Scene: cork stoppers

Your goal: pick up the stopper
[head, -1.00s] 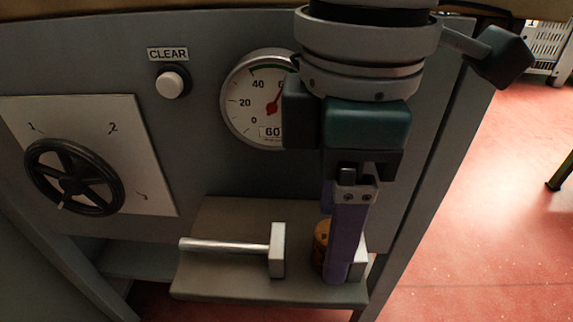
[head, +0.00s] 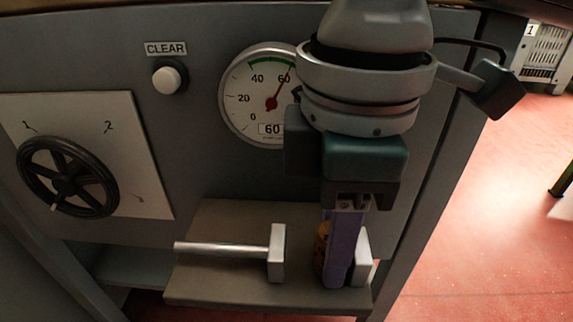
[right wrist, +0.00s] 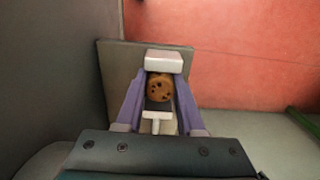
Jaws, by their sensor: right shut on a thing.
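The cork stopper (head: 320,248) is brown and speckled, and mostly hidden behind my right gripper's finger in the head view. In the right wrist view the stopper (right wrist: 160,88) shows its round end between the two purple fingers. My right gripper (head: 340,280) points down over the grey shelf and is shut on the stopper; it also shows in the right wrist view (right wrist: 160,95). The stopper sits between a metal block with a rod (head: 277,252) and a fixed pale block (head: 362,262). My left gripper is not in view.
The grey shelf (head: 215,288) sticks out below a grey panel. The panel carries a dial gauge (head: 250,95) reading 60, a white button (head: 168,80) marked CLEAR and a black handwheel (head: 65,178). Red floor (head: 480,220) lies open to the right.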

